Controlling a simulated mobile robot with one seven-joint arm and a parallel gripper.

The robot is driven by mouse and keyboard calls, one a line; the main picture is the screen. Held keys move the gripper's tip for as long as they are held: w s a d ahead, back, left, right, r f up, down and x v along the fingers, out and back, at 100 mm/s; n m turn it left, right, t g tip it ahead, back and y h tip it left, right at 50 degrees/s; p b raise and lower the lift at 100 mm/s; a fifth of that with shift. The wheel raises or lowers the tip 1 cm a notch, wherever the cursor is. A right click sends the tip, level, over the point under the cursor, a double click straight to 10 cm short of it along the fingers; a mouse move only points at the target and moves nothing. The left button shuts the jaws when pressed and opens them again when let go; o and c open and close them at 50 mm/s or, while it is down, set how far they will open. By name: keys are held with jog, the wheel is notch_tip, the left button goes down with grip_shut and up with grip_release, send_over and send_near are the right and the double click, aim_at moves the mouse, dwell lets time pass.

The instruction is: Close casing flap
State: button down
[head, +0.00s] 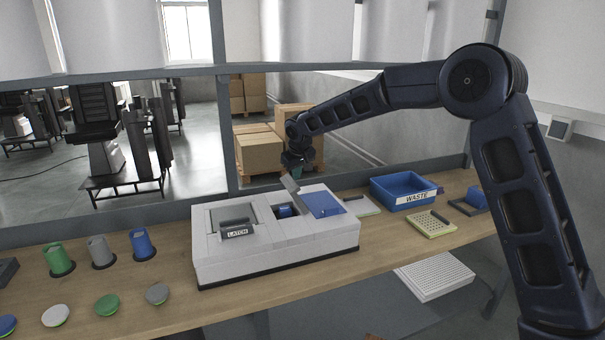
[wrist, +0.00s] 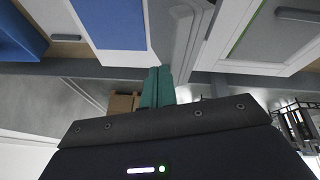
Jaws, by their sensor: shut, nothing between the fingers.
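The white casing (head: 280,258) stands on the workbench. Its narrow grey flap (head: 291,186) is raised and tilted above the top, beside an opening with a blue part (head: 285,210) inside. My gripper (head: 296,170) is just behind and above the flap's upper end. In the wrist view, the teal fingers of my gripper (wrist: 157,88) are together and empty, and the grey flap (wrist: 187,40) lies just beyond them. I cannot tell whether they touch it. A blue panel (head: 323,204) lies on the casing's right part; a black LATCH label (head: 237,231) is on its left part.
A blue WASTE bin (head: 404,192) stands right of the casing, with a yellowish tray (head: 432,224) in front of it. Green, grey and blue cups (head: 143,244) and several round discs (head: 107,305) are at the left. A frame bar (head: 330,67) runs behind the bench.

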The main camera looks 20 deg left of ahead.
aim_at(289, 181)
jog(key=shift+s+a+f+n+t+h, duration=0.15)
jog(key=shift+s+a+t+h, duration=0.25)
jog(key=shift+s+a, duration=0.2)
jog(key=shift+s+a+f+n+t+h, duration=0.15)
jog(key=shift+s+a+t+h, duration=0.25)
jog(key=shift+s+a, duration=0.15)
jog(key=s+a+f+n+t+h, duration=0.1)
jog(key=s+a+f+t+h, duration=0.3)
jog(key=s+a+f+t, duration=0.1)
jog(key=shift+s+a+f+n+t+h, duration=0.2)
jog(key=shift+f+t+h, duration=0.1)
jog(key=shift+f+t, duration=0.15)
jog(key=shift+s+a+f+n+t+h, duration=0.25)
jog(key=shift+f+t+h, duration=0.1)
jog(key=shift+f, duration=0.15)
jog(key=shift+s+a+f+n+t+h, duration=0.15)
jog(key=shift+s+a+f+t+h, duration=0.1)
jog(key=shift+f+t, duration=0.2)
jog(key=shift+d+f, duration=0.1)
jog(key=s+a+r, duration=0.3)
jog(key=s+r, duration=0.5)
jog(key=shift+s+r, duration=0.15)
jog(key=shift+s, duration=0.05)
